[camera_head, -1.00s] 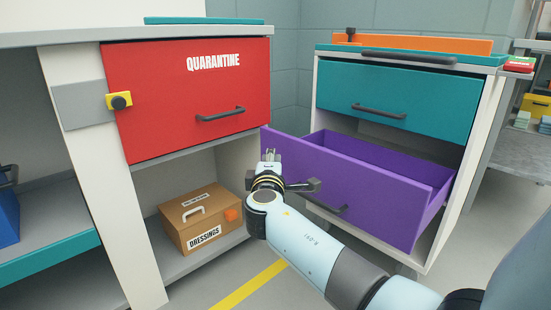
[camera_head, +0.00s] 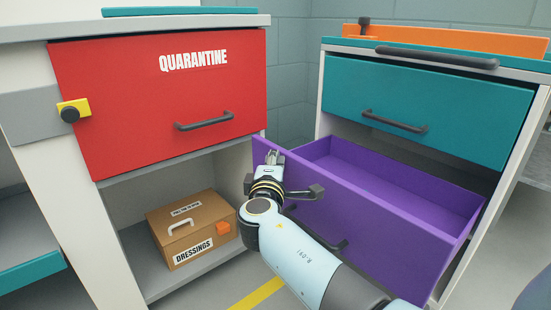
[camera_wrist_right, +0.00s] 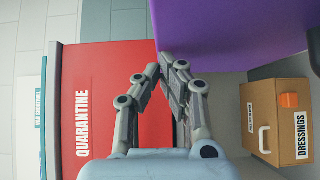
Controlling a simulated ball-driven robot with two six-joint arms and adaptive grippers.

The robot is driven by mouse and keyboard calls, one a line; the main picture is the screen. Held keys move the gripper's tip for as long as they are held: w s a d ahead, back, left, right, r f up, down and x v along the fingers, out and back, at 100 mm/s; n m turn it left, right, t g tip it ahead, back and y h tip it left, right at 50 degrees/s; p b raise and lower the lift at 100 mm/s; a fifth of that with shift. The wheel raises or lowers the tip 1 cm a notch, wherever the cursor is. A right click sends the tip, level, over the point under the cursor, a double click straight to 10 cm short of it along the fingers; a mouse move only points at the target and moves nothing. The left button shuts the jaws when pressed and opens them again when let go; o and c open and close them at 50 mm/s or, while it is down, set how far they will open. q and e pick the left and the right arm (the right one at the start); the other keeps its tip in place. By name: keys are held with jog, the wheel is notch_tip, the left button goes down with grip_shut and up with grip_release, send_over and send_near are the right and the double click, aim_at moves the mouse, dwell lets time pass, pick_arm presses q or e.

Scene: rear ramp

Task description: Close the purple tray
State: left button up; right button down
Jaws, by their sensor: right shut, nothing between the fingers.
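The purple tray (camera_head: 362,213) is pulled out of the white cabinet below the teal drawer, and its inside looks empty. A dark handle (camera_head: 318,232) sits on its front, partly hidden behind my right arm. My right gripper (camera_head: 271,155) is shut and empty, in front of the left part of the tray's front panel. In the right wrist view the shut fingertips (camera_wrist_right: 162,62) appear close to the edge of the purple panel (camera_wrist_right: 235,35); I cannot tell whether they touch. My left gripper does not show.
The red QUARANTINE door (camera_head: 160,100) is shut at left. A cardboard DRESSINGS box (camera_head: 193,228) stands on the shelf below it. The teal drawer (camera_head: 425,110) above the tray is shut. An orange piece (camera_head: 455,40) lies on the cabinet top.

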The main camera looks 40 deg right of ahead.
pick_arm(q)
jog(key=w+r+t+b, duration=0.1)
jog(key=b, duration=0.1)
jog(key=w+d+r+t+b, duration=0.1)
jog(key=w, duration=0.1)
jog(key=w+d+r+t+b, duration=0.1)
jog(key=b, duration=0.1)
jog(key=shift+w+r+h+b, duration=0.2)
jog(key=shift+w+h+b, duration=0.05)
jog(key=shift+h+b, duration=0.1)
pick_arm(e)
jog(key=w+d, duration=0.2)
jog(key=d, duration=2.7)
jog(key=shift+w, duration=0.2)
jog(key=shift+r, duration=0.15)
